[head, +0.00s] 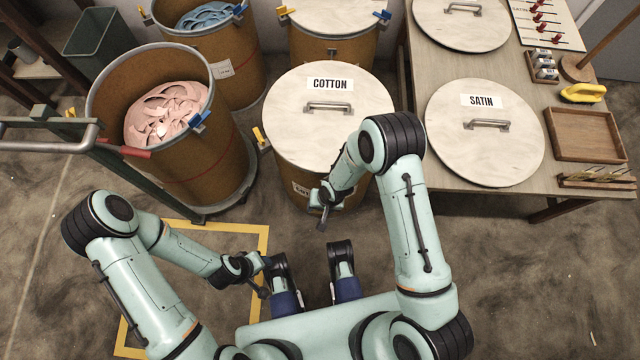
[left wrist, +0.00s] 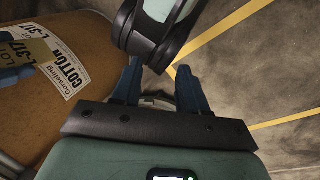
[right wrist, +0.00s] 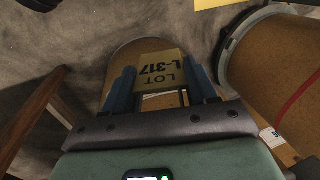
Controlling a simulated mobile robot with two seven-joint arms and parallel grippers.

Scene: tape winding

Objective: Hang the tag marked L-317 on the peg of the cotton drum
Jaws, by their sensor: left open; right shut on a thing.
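The cotton drum (head: 290,180) stands in the middle of the head view under a pale lid marked COTTON (head: 325,125). My right gripper (head: 321,212) is at the drum's front side. In the right wrist view it is shut on a yellowish tag (right wrist: 160,70) reading LOT L-317, upside down there, with the brown drum side behind it. The left wrist view shows the drum's white COTTON L-317 label (left wrist: 65,70) at the left. The peg is hidden, and I cannot tell whether the tag touches it. My left gripper (head: 258,280) is open and empty, low in front of my body.
An open drum (head: 225,165) with pink pieces stands to the left, and a drum with blue pieces (head: 215,70) behind it. The table (head: 555,165) at the right holds a SATIN lid (head: 485,145), a wooden tray (head: 585,135) and small items. Yellow tape (head: 265,240) marks the floor.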

